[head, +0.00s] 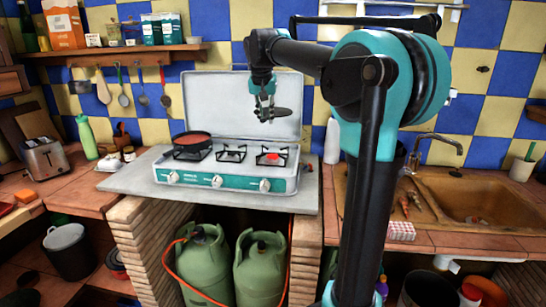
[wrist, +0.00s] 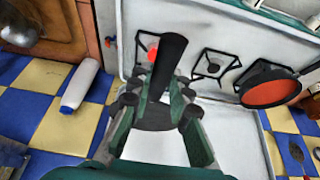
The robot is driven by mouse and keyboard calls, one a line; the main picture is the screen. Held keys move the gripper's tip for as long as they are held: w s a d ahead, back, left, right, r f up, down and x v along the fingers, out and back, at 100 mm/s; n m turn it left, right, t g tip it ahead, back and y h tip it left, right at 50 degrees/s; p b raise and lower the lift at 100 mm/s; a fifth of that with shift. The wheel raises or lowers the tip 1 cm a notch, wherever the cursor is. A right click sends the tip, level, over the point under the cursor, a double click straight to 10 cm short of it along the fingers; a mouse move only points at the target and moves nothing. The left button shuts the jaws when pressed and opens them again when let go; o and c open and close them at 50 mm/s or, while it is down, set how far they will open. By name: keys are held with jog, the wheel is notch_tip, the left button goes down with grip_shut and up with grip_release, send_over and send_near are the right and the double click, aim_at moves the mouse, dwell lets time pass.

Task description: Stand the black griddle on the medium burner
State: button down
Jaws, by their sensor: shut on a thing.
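The black griddle (head: 276,114) is held by my gripper (head: 264,98), in the air above the right part of the stove. In the wrist view, my gripper (wrist: 158,112) is shut on it, with its dark handle (wrist: 169,62) pointing toward the stove. The white and teal camping stove (head: 226,181) has three burners in a row. The left one carries a red-filled black pan (head: 193,141). The middle burner (head: 231,154) is bare. The right burner (head: 260,160) has a red spot at its centre; the griddle's handle partly covers it in the wrist view.
The stove's raised white lid (head: 225,100) stands close behind the griddle. A toaster (head: 45,158) and green bottle (head: 87,137) are on the left counter. Utensils hang on the wall at left. A sink (head: 470,195) is at right, and a white bottle (head: 332,142) stands beside the stove.

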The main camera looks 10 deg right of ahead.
notch_tip(320, 180, down, 16)
dwell(0.6)
jog(key=shift+f, duration=0.5)
jog(key=c, duration=1.4)
grip_release()
jog(key=shift+f, duration=0.1)
jog(key=shift+r, duration=0.45)
jog(key=v, duration=1.2)
jog(key=s+d+f+n, duration=0.1)
jog(key=s+d+f, duration=0.1)
jog(key=s+f, duration=0.7)
jog(key=s+d+f+n+y, duration=0.1)
jog(key=s+d+f, duration=0.2)
jog(key=s+f, duration=0.6)
jog(key=s+d+f+n, duration=0.1)
jog(key=s+d+f, duration=0.2)
jog(key=s+f, duration=0.7)
jog(key=shift+d+f+n, duration=0.2)
jog(key=shift+f+n, duration=0.1)
jog(key=shift+f, duration=0.8)
